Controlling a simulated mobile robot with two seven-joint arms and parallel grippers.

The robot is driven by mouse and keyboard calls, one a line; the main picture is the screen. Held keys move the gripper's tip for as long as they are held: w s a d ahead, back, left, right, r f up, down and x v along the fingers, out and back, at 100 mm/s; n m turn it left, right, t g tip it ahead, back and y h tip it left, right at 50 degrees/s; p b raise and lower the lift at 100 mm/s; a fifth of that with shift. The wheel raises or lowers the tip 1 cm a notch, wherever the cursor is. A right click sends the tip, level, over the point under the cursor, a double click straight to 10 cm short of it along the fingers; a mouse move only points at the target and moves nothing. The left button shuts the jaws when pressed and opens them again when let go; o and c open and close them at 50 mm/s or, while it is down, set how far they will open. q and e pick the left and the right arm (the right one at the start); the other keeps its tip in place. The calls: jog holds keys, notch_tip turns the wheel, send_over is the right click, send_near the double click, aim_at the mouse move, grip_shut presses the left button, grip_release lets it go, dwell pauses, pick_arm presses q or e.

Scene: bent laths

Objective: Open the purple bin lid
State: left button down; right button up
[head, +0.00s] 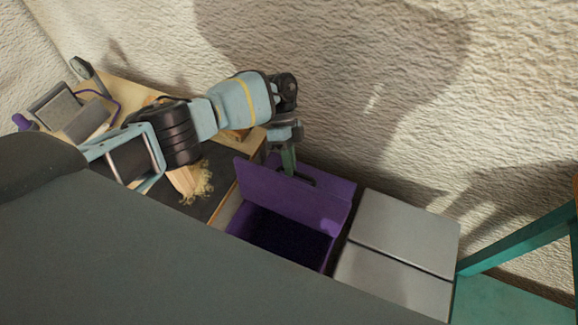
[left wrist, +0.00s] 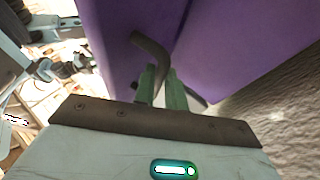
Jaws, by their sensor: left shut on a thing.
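The purple bin (head: 333,262) stands on the floor with its dark inside showing. Its purple lid (head: 322,205) is tilted up at the wall side, so the bin is open. My left gripper (head: 289,166) is at the lid's upper edge, shut on the dark lid handle (head: 307,180). In the left wrist view its green fingers (left wrist: 163,88) are closed around the curved handle (left wrist: 152,52), with the purple lid (left wrist: 112,38) behind. Part of the handle is hidden by the fingers. My right gripper is in neither view.
A grey lidded bin (head: 405,232) stands right beside the purple one. A teal frame (head: 520,242) is farther right. A workbench (head: 222,165) with tools and wood is at the left. The rough wall (head: 330,95) rises close behind the lid.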

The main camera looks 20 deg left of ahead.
pick_arm(q)
jog(key=shift+s+a+f, duration=0.1)
jog(key=shift+s+f, duration=0.05)
jog(key=shift+f, duration=0.5)
jog(key=c, duration=1.5)
grip_release()
jog(key=shift+w+r, duration=0.2)
jog(key=shift+o, duration=0.2)
jog(key=shift+w+r, duration=0.15)
jog(key=shift+r, duration=0.05)
jog(key=b+v, duration=0.2)
jog(key=v, duration=0.5)
jog(key=shift+r, duration=0.2)
jog(key=shift+w+a, duration=0.1)
